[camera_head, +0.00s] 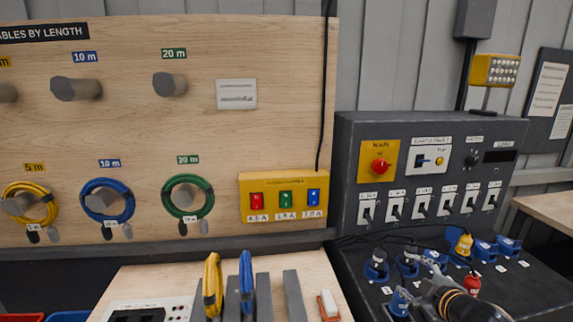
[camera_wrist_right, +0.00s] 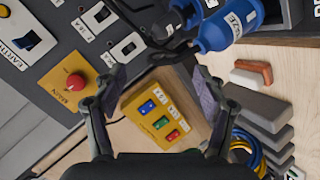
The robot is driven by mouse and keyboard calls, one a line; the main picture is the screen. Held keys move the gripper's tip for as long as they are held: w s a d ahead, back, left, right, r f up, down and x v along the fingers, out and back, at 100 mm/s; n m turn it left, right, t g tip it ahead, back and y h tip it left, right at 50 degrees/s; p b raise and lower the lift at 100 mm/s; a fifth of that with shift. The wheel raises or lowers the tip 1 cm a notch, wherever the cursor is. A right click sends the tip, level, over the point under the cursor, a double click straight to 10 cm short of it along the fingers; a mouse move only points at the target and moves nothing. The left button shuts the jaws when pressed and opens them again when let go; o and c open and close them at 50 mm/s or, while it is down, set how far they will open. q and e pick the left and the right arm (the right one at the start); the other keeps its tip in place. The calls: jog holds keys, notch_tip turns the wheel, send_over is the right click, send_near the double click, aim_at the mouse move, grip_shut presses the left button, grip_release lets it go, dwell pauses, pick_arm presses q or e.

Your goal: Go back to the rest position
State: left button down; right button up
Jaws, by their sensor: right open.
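My right gripper (camera_head: 438,286) shows at the lower right of the head view, low over the dark bench in front of the switch panel. In the right wrist view my right gripper (camera_wrist_right: 160,84) has its two fingers spread wide, with nothing held between them. Blue connectors (camera_head: 400,300) stand close to its left in the head view. A blue connector (camera_wrist_right: 230,25) also shows beyond the fingers in the wrist view. My left gripper is in neither view.
The dark switch panel (camera_head: 432,134) stands behind, with a red knob (camera_head: 380,166). Blue sockets, a yellow plug (camera_head: 463,246) and a red plug (camera_head: 472,284) crowd the bench. A yellow button box (camera_head: 284,197) and coiled cables hang on the wooden board (camera_head: 220,130).

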jog(key=s+a+f+m+g, duration=0.35)
jog(key=s+f, duration=0.25)
jog(key=s, duration=0.3)
jog(key=s+a+f+m+g+h, duration=0.1)
jog(key=s+a+f+m+g, duration=0.2)
jog(key=s+f, duration=0.45)
jog(key=s+a+f+m+g, duration=0.1)
jog(key=s+f+m+g, duration=0.2)
jog(key=s+f+m, duration=0.45)
jog(key=s+d+f+n+g, duration=0.1)
jog(key=s+d+f, duration=0.1)
jog(key=f, duration=1.1)
jog(key=s+d+f+n+g, duration=0.1)
jog(key=s+f+n, duration=0.1)
jog(key=f, duration=1.1)
jog(key=s+d+f, duration=0.1)
jog(key=s+f, duration=1.4)
jog(key=s, duration=0.2)
jog(key=shift+s+m, duration=0.3)
jog(key=shift+s, duration=0.05)
jog(key=shift+g, duration=0.25)
